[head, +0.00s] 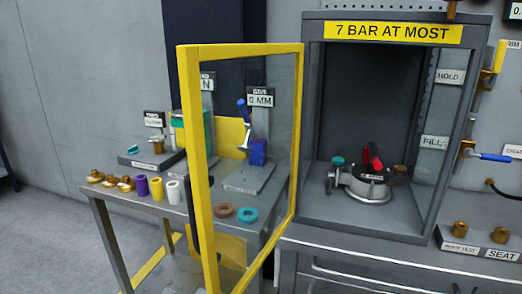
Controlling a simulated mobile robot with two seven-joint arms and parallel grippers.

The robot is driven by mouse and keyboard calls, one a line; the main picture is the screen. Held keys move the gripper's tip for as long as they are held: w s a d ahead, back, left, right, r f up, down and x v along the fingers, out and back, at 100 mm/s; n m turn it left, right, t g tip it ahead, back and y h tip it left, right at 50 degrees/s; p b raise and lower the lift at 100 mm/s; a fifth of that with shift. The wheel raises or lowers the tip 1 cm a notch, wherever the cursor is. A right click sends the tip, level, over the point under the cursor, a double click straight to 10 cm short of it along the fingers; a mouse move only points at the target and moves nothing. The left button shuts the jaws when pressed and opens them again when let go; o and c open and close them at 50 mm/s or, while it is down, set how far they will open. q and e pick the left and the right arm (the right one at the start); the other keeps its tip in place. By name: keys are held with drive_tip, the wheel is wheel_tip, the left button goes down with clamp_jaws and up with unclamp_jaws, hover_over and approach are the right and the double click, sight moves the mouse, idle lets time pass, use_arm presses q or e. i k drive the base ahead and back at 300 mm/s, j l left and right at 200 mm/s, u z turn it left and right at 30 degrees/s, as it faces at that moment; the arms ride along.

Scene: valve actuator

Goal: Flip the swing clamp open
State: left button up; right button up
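A round metal fixture (368,184) sits on the floor of the grey cabinet, with a red handle (373,158) standing up from it. A black part shows beside the red handle. I cannot tell for certain which part is the swing clamp, or whether it is open or closed. A teal cap (338,161) is at the fixture's left and a brass piece (399,170) at its right. Neither of my grippers is in view.
The cabinet's yellow-framed clear door (190,150) stands open to the left. Behind it, a bench (100,200) holds small coloured cylinders, brass fittings and a stand with a blue handle (243,110). A seat rack (480,244) and blue-handled valve (495,157) are at right.

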sight(374, 160)
drive_tip(key=i+j+z, duration=0.3)
drive_tip(key=j+z, duration=0.3)
drive_tip(key=i+j+z, duration=0.3)
drive_tip(key=j+z, duration=0.3)
drive_tip(key=j, duration=0.15)
